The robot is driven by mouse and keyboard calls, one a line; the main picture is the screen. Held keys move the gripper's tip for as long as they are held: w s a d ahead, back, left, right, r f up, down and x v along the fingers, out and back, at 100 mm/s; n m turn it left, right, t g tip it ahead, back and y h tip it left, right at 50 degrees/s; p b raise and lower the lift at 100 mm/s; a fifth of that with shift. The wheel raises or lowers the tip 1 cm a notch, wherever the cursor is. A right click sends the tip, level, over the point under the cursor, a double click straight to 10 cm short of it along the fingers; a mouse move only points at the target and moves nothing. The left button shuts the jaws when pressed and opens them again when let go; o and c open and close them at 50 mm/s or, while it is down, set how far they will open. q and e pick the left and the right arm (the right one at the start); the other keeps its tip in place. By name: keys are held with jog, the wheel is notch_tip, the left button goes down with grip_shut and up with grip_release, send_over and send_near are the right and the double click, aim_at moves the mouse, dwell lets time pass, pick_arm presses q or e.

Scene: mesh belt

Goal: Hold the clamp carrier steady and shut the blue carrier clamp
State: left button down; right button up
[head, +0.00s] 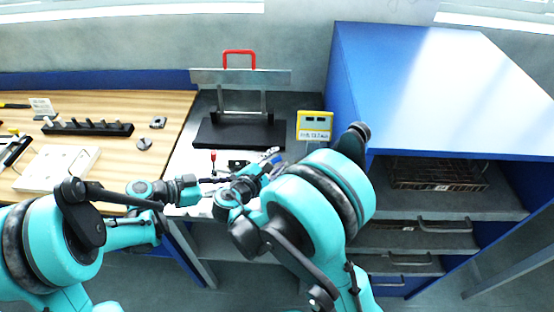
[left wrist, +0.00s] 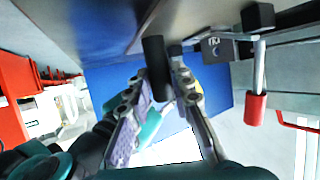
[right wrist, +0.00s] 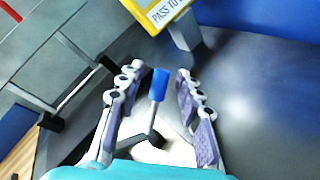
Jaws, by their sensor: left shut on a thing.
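The clamp carrier (head: 236,164) is on the grey bench and is mostly hidden by my arms in the head view. My left gripper (left wrist: 160,92) is shut on the carrier's black bar (left wrist: 154,58), which stands between its fingers. The blue carrier clamp's handle (right wrist: 159,84) shows in the right wrist view, tilted up between the spread fingers of my right gripper (right wrist: 156,82). Those fingers are open, with a gap on both sides of the handle. A red-handled clamp (left wrist: 257,108) is to the right of my left gripper in its wrist view.
A black press-like fixture with a red handle (head: 238,53) stands behind. A yellow-framed display (head: 314,125) is close behind my right gripper. A blue cabinet (head: 440,75) is on the right. A wooden table (head: 100,105) with parts is on the left.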

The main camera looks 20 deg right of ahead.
jog(key=shift+w+d, duration=0.1)
grip_shut()
jog(key=shift+w+a+r+n+t+h, duration=0.1)
jog(key=shift+a+r+n+t+h, duration=0.05)
jog(key=shift+a+r+n+h, duration=0.3)
jog(key=shift+a+r+n+t+h, duration=0.2)
jog(key=shift+n+h, duration=0.25)
jog(key=shift+n, duration=0.2)
jog(key=shift+f, duration=0.1)
grip_release()
